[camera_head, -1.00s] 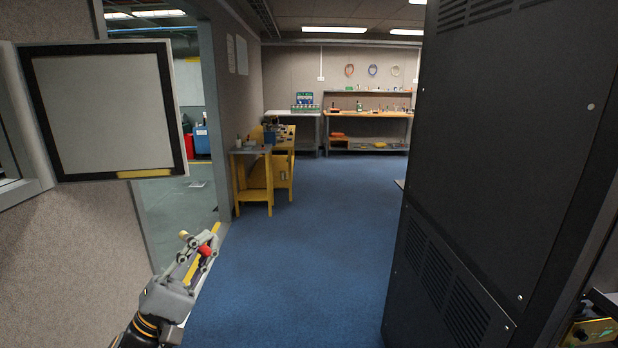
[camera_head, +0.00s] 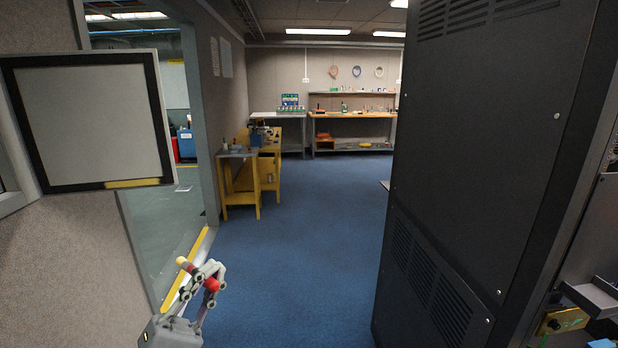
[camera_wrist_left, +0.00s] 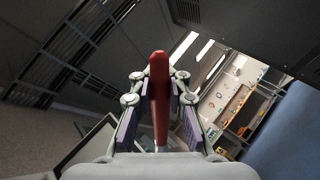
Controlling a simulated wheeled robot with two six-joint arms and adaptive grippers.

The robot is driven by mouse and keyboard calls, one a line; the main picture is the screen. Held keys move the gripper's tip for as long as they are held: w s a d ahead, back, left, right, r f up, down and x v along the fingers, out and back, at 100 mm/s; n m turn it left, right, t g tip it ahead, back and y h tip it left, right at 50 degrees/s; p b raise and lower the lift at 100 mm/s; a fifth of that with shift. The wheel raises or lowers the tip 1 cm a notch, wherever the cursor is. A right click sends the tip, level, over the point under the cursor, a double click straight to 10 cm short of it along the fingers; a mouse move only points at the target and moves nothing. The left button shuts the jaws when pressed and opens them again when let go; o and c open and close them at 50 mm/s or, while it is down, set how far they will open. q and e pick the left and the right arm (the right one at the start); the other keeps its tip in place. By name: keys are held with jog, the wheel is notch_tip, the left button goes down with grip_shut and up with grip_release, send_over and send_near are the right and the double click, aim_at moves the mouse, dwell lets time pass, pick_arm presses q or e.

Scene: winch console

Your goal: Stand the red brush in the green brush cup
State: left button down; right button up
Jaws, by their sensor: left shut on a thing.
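My left gripper (camera_head: 201,277) is low at the left of the head view, above the floor. It is shut on the red brush (camera_head: 211,285), which shows there as a short red piece between the fingers. In the left wrist view the red brush (camera_wrist_left: 159,95) stands lengthwise between the two finger pads, wider at its far end and narrower near the palm. A pale yellow end (camera_head: 183,262) sticks out beside the fingers; I cannot tell whether it belongs to the brush. I cannot make out the green brush cup. My right gripper is not in view.
A tall black cabinet (camera_head: 480,150) blocks the right side. A framed panel (camera_head: 90,122) and wall are close at left, beside a doorway. Blue floor (camera_head: 300,240) is clear ahead. A yellow workstand (camera_head: 240,185) and a cluttered far bench (camera_head: 350,114) stand beyond.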

pick_arm(q)
notch_tip(320, 180, down, 8)
jog(key=s+a+n+t+y, duration=0.2)
jog(key=n+t+y, duration=0.3)
jog(key=y, duration=0.5)
jog(key=shift+s+a+f+t, duration=0.15)
jog(key=shift+s+a+t, duration=0.15)
jog(key=shift+s+a, duration=0.1)
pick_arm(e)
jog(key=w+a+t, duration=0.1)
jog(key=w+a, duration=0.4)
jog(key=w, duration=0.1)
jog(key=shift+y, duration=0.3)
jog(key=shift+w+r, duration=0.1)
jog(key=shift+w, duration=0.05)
